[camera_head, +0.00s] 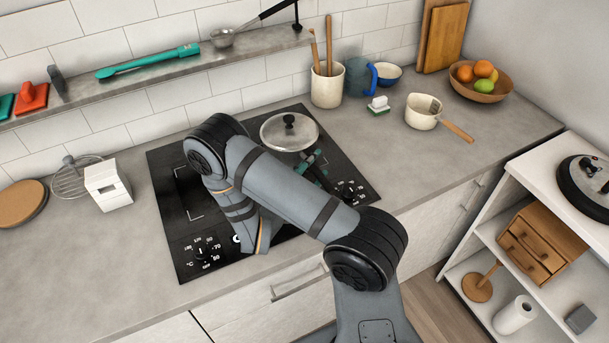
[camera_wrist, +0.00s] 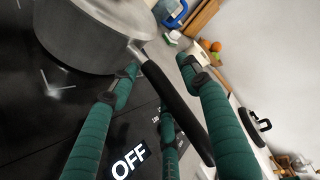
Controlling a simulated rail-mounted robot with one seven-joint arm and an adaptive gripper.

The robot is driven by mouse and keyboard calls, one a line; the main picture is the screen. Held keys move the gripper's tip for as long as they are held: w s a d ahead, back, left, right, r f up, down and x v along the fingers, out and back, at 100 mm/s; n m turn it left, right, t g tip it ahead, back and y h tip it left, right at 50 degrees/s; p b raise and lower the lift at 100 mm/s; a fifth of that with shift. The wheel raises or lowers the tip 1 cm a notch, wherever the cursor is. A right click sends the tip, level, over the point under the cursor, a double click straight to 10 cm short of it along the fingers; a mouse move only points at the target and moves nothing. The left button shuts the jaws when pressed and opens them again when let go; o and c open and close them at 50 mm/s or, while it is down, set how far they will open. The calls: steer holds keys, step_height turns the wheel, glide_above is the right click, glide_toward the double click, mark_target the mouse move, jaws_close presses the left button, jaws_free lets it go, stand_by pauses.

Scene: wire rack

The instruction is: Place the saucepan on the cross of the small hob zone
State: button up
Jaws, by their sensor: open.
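The saucepan (camera_head: 289,138) is grey metal with a lid and black knob. It stands upright on the back right of the black hob (camera_head: 168,165); in the wrist view its body (camera_wrist: 85,38) fills the upper left. Its black handle (camera_wrist: 178,105) slants toward the lower right. My gripper (camera_head: 314,166) is at the handle, right of my forearm. In the wrist view my gripper (camera_wrist: 157,68) has its green fingers apart, with the handle passing between them. White marks (camera_wrist: 55,88) show on the glass beside the pan; I cannot tell which is the cross. My arm hides the hob's middle.
A utensil crock (camera_head: 327,87), a sponge (camera_head: 378,106), a cream pan (camera_head: 422,112) and a fruit bowl (camera_head: 481,84) stand to the right. A white box (camera_head: 108,184) is left.

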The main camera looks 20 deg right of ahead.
steer(key=b+v, duration=0.2)
steer(key=v, duration=0.9)
steer(key=shift+s+a, duration=0.15)
steer(key=shift+a, duration=0.05)
